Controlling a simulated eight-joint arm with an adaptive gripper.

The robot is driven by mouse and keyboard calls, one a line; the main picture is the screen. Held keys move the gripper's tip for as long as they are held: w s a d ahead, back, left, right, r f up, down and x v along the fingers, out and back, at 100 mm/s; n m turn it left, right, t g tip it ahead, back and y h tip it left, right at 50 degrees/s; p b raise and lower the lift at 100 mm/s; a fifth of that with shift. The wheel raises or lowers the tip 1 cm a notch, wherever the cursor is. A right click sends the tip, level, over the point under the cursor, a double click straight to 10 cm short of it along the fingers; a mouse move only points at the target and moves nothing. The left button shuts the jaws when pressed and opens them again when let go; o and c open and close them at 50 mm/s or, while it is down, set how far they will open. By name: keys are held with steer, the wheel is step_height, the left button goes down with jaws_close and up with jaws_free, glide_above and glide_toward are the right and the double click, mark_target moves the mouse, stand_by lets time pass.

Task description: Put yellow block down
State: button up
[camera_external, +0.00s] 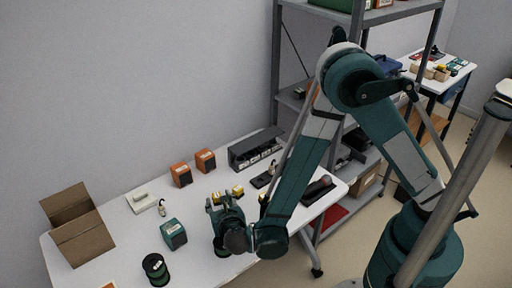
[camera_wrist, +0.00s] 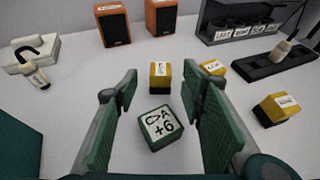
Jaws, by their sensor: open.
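My gripper (camera_external: 223,200) is open, low over the white table, with its green fingers spread in the wrist view (camera_wrist: 160,88). A third yellow block (camera_wrist: 277,108) stands apart at the right. Which one the task means, I cannot tell.
Two orange speakers (camera_external: 181,174) (camera_external: 205,160) and a grey rack (camera_external: 256,150) stand at the back of the table. A teal speaker (camera_external: 173,234), a green spool (camera_external: 156,269) and an open cardboard box (camera_external: 78,225) are at the left. A black tray (camera_wrist: 272,62) lies at the right.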

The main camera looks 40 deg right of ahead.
mark_target(216, 200)
steer(key=shift+w+d+f, duration=0.1)
steer(key=shift+w, duration=0.05)
steer(key=shift+b+x, duration=0.8)
steer(key=shift+x, duration=1.75)
steer(key=shift+c, duration=0.4)
steer(key=c, duration=0.9)
